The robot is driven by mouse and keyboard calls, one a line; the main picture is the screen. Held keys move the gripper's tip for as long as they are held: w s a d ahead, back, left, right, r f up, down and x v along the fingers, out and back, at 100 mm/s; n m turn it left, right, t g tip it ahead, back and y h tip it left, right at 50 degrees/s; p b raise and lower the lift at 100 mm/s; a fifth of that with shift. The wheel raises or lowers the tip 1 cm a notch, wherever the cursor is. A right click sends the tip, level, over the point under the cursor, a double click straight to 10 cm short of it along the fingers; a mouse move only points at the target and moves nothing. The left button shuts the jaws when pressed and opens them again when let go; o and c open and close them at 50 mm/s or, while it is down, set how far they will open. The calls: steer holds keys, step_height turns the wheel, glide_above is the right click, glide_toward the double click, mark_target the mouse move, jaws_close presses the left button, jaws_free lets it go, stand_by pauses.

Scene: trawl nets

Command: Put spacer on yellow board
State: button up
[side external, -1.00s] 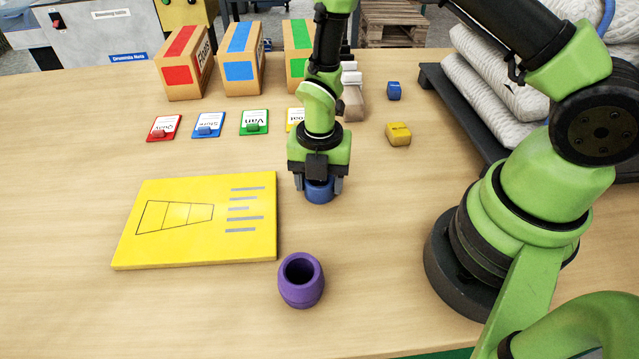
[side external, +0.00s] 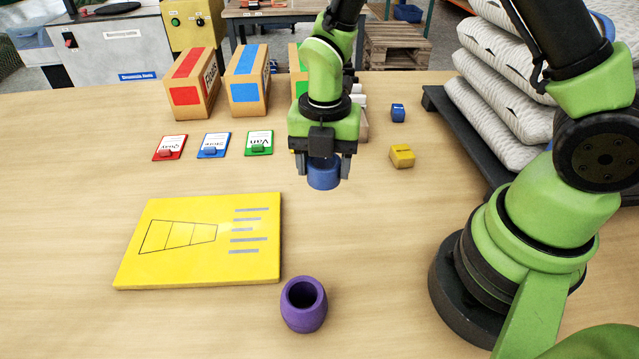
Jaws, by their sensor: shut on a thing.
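The yellow board (side external: 190,262) lies flat on the table at the left centre, with a dark net-shaped outline and grey bars on its face. My gripper (side external: 323,176) is shut on a blue round piece, which looks like the spacer (side external: 323,176). It holds the piece above the table, beyond and to the right of the board's far right corner. The piece's upper part is hidden between the fingers.
A purple hollow cup (side external: 303,304) stands near the board's right front corner. A yellow block (side external: 402,156) and a small blue block (side external: 398,113) sit to the right. Cards, including a green one (side external: 259,143), and boxes (side external: 247,88) line the back.

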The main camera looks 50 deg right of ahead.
steer(key=r, duration=0.1)
step_height(320, 180, up, 2)
glide_above(240, 231)
step_height(240, 231, down, 10)
steer(key=shift+r, duration=0.15)
stand_by(0.4)
steer(key=o, duration=0.9)
step_height(240, 231, up, 12)
steer(key=shift+s+r, duration=0.1)
